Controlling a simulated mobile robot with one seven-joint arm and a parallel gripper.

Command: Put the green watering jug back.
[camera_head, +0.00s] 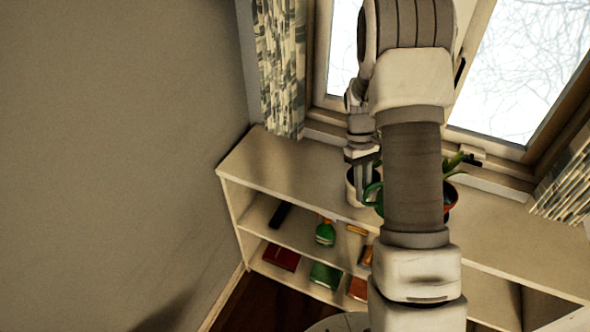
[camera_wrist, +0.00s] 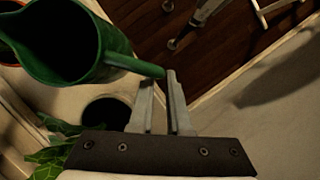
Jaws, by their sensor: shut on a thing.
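The green watering jug (camera_wrist: 72,45) fills the upper left of the wrist view, its open top facing the camera. My gripper (camera_wrist: 160,82) is shut on the jug's handle, which reaches to the fingertips. In the head view, my gripper (camera_head: 362,180) points down over the top of the white shelf unit (camera_head: 285,170). A green part of the jug (camera_head: 372,194) shows beside the fingers; my arm hides the rest. Whether the jug touches the shelf top cannot be told.
A white pot (camera_head: 351,188) stands by my gripper. A reddish pot (camera_head: 453,200) with a plant stands right of my arm. A green spray bottle (camera_head: 325,233) and several books are on the shelves below. The shelf top's left end is clear. The window (camera_head: 520,70) is behind.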

